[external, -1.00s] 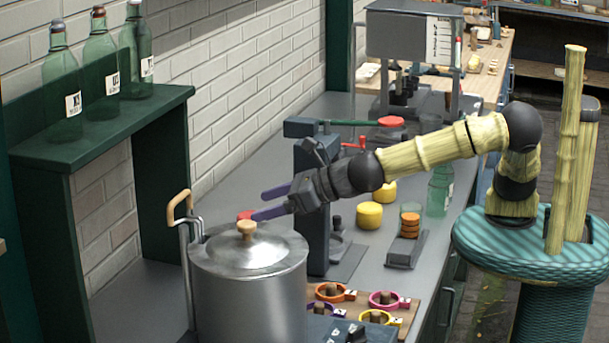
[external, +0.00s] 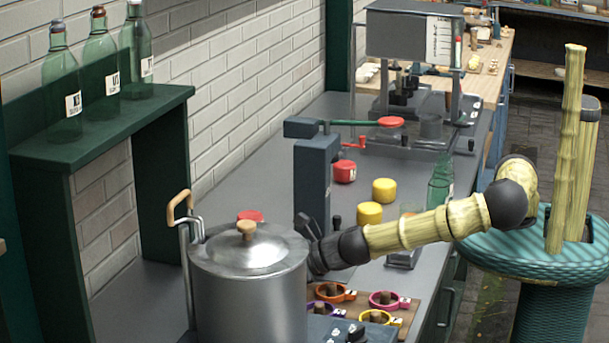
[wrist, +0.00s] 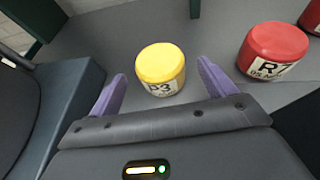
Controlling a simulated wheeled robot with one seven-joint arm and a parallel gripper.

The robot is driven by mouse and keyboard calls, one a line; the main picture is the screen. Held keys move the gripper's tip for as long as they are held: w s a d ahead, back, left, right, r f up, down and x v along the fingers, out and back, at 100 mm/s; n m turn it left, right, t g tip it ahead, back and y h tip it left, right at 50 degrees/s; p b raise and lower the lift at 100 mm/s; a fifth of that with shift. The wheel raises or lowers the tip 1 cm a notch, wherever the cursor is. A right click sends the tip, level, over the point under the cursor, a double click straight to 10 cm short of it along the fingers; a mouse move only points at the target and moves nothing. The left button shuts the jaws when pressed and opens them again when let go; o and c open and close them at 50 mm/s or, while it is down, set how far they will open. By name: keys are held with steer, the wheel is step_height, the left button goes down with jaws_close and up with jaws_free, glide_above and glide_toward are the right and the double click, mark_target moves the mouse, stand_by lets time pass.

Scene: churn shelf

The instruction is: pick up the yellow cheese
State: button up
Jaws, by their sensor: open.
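In the wrist view a yellow cheese (wrist: 160,64), a short round block with a white label that seems to read P3, stands on the grey counter. My gripper (wrist: 161,70) is open, its two purple fingers apart, with the cheese ahead of and between the tips; I see no contact. In the external view my gripper (external: 314,252) is low behind the pot, its fingers hidden. Two yellow cheeses show there, one farther back (external: 384,190) and one nearer (external: 368,213). I cannot match either to the wrist view's cheese, which may be hidden by the pot.
A red cheese (wrist: 273,50) labelled R7 stands right of the yellow one in the wrist view. A steel lidded pot (external: 248,290) stands in front of my gripper in the external view. A blue-grey upright press (external: 316,185) rises behind the arm.

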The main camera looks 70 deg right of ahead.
steer(key=shift+w+f, duration=0.2)
steer(key=shift+w, duration=0.2)
steer(key=shift+w, duration=0.1)
steer(key=x, duration=0.5)
steer(key=shift+a+p, duration=0.1)
steer(key=shift+p, duration=0.2)
steer(key=c, duration=1.2)
steer(key=shift+o, duration=0.2)
steer(key=shift+r, duration=0.1)
step_height(320, 180, up, 10)
steer(key=shift+f, duration=0.1)
